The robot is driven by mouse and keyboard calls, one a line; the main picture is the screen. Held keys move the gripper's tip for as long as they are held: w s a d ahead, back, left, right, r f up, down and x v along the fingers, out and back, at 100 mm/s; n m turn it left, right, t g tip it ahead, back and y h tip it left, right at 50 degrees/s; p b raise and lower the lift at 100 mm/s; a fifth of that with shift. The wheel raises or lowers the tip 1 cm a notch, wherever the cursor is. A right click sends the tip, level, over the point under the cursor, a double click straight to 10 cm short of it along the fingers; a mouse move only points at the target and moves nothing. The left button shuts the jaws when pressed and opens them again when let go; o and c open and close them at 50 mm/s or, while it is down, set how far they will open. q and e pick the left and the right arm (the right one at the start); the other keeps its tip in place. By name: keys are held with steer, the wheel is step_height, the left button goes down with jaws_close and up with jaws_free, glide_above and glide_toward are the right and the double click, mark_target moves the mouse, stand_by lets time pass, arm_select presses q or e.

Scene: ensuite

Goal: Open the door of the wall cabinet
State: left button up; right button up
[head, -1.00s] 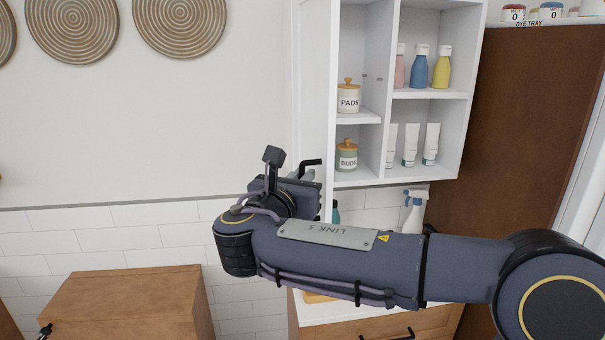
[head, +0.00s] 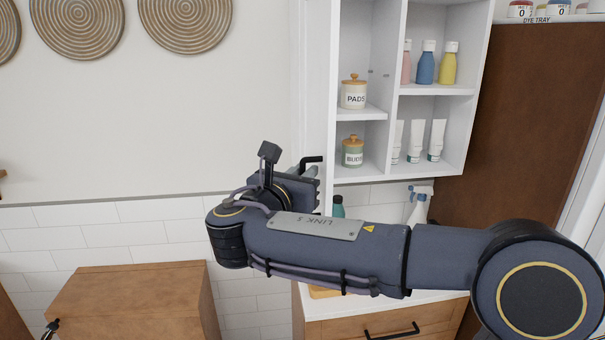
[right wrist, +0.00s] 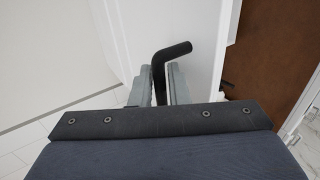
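The white wall cabinet (head: 428,90) stands open in the head view, with its shelves showing. Its white door (head: 313,70) is swung out at the cabinet's left side and seen nearly edge-on. The black bar handle (head: 312,160) sticks out near the door's lower end. My right gripper (head: 312,176) is at this handle, its fingers mostly hidden behind my wrist. In the right wrist view, the grey fingers of my right gripper (right wrist: 160,85) lie close on both sides of the handle (right wrist: 172,53), shut on it, against the white door (right wrist: 200,40). My left gripper is not in view.
The shelves hold a PADS jar (head: 353,95), a BUDS jar (head: 352,153), bottles and tubes. Below are a spray bottle (head: 419,203) and a counter with a wooden drawer (head: 390,325). A brown panel (head: 530,120) stands right. A wooden cabinet (head: 130,305) is lower left.

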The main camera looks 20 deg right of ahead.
steer(key=b+v, duration=0.1)
steer(key=v, duration=0.6)
steer(key=shift+s+a+b, duration=0.25)
steer(key=shift+a+b, duration=0.05)
steer(key=shift+b, duration=0.1)
steer(key=s+d+f+m+g+y, duration=0.45)
steer(key=s+f+m, duration=0.2)
steer(key=f, duration=0.35)
steer(key=s+d+f+m+g+y, duration=0.3)
steer(key=s+d+f+m+y, duration=0.25)
steer(key=f, duration=0.45)
steer(key=s+a+f+m+t+y, duration=0.1)
steer(key=s+a+f+m+y, duration=0.6)
steer(key=m, duration=0.8)
steer(key=s+a+f, duration=0.1)
steer(key=s+a, duration=0.1)
steer(key=s, duration=0.1)
steer(key=shift+m+y, duration=0.3)
steer(key=shift+m, duration=0.1)
steer(key=shift+s+d+t, duration=0.15)
steer(key=shift+t, duration=0.2)
